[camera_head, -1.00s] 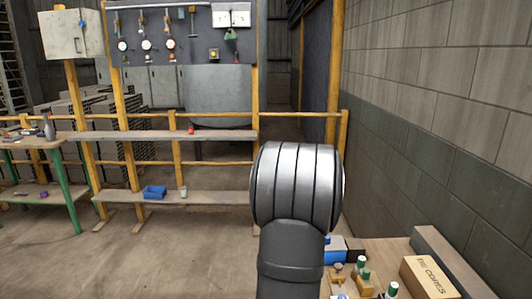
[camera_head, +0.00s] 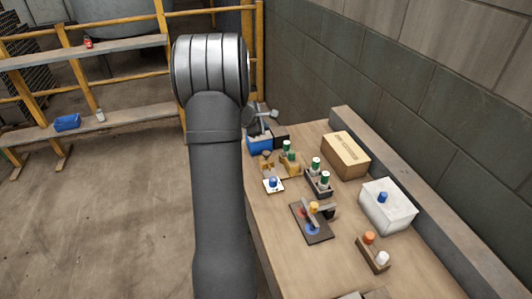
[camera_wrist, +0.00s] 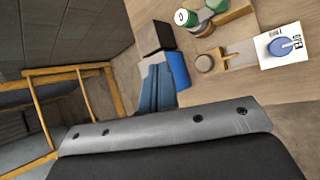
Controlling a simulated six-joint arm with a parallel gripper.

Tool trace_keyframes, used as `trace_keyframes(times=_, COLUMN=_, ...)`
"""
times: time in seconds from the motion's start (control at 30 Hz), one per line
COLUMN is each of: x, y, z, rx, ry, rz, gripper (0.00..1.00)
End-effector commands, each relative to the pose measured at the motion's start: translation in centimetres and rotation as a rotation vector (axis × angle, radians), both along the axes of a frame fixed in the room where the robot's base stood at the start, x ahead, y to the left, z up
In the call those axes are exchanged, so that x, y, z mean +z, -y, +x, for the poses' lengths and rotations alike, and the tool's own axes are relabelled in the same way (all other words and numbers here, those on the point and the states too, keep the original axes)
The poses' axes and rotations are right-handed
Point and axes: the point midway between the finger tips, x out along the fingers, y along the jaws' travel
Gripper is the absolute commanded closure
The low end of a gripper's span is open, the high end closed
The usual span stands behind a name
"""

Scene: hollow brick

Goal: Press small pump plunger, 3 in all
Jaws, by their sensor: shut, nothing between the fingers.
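A blue round knob (camera_head: 273,182) stands on a small white plate near the bench's left edge; it may be the small pump plunger. It also shows at the upper right of the wrist view (camera_wrist: 285,47). A white box (camera_head: 388,206) with a blue knob (camera_head: 383,197) on top stands farther right; I cannot tell which is the small pump. My gripper shows in the wrist view (camera_wrist: 158,68) with its fingers together and empty, beside the blue bin and apart from the plate. In the head view my arm mostly hides it.
On the bench (camera_head: 285,225) stand a blue bin (camera_head: 259,144), green-capped jars (camera_head: 316,164), a cardboard box (camera_head: 346,155), a dark plate with a lever (camera_head: 312,222) and a block with orange and white knobs (camera_head: 372,253). A block wall (camera_head: 420,100) borders the right side.

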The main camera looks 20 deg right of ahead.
Motion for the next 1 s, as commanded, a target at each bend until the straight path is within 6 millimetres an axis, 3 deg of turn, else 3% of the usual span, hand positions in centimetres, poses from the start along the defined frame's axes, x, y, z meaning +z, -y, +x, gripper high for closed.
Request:
trace_keyframes(times=0.17, x=-0.8, y=0.1, z=0.2, rx=0.081, ry=-0.041, rz=-0.044, gripper=1.00)
trace_keyframes(times=0.57, x=-1.1, y=0.1, z=0.2, rx=0.081, ry=-0.041, rz=-0.044, gripper=1.00)
trace_keyframes(times=1.0, x=-6.7, y=0.1, z=0.2, rx=0.081, ry=-0.044, rz=-0.042, gripper=1.00)
